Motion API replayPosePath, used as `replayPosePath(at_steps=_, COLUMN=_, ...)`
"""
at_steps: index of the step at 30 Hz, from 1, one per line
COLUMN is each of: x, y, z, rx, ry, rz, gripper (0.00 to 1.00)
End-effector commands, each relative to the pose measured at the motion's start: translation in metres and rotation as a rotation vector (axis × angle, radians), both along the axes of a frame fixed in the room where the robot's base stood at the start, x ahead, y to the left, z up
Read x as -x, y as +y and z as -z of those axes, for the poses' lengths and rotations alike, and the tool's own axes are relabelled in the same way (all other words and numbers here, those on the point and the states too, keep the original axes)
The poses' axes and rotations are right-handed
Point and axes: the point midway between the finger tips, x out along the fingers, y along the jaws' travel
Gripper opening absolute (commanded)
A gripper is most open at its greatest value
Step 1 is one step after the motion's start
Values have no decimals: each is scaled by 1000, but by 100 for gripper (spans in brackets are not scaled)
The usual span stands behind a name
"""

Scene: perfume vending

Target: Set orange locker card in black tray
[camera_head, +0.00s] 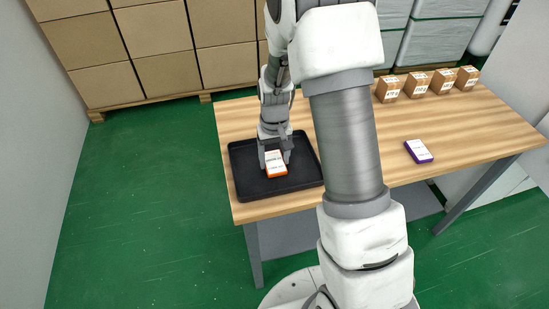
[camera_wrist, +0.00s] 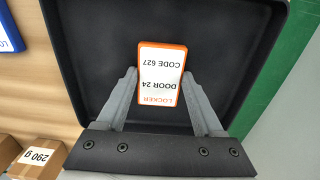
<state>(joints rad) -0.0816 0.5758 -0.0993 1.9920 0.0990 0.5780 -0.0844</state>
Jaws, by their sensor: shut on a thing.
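In the wrist view the card (camera_wrist: 162,75) reads "LOCKER DOOR 24 CODE 627", upside down. Both fingertips of my gripper (camera_wrist: 163,82) touch its sides. The black tray (camera_wrist: 90,45) lies all around and beneath the card there. I cannot tell whether the card touches the tray floor.
A purple-edged card (camera_head: 418,151) lies on the wooden table (camera_head: 465,125) at the right. Several small brown boxes (camera_head: 416,84) stand along the back edge. A blue-edged card (camera_wrist: 8,30) shows at the left of the wrist view.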

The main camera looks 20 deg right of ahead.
Motion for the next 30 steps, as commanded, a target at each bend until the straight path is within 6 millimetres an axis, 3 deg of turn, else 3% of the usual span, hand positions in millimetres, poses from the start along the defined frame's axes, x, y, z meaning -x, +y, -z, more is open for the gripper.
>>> replayPosePath(at_steps=7, x=0, y=0, z=3, rx=0, ry=-1, rz=0, gripper=14)
replayPosePath(at_steps=8, x=0, y=0, z=3, rx=0, ry=-1, rz=0, gripper=71)
replayPosePath(at_steps=13, x=0, y=0, z=2, rx=0, ry=-1, rz=0, gripper=99)
replayPosePath(at_steps=23, x=0, y=0, z=-1, rx=0, ry=-1, rz=0, gripper=99)
replayPosePath(at_steps=26, x=-1, y=0, z=-11, rx=0, ry=-4, rz=-1, gripper=99)
replayPosePath(at_steps=30, x=-1, y=0, z=-40, rx=0, ry=-6, rz=-1, gripper=99)
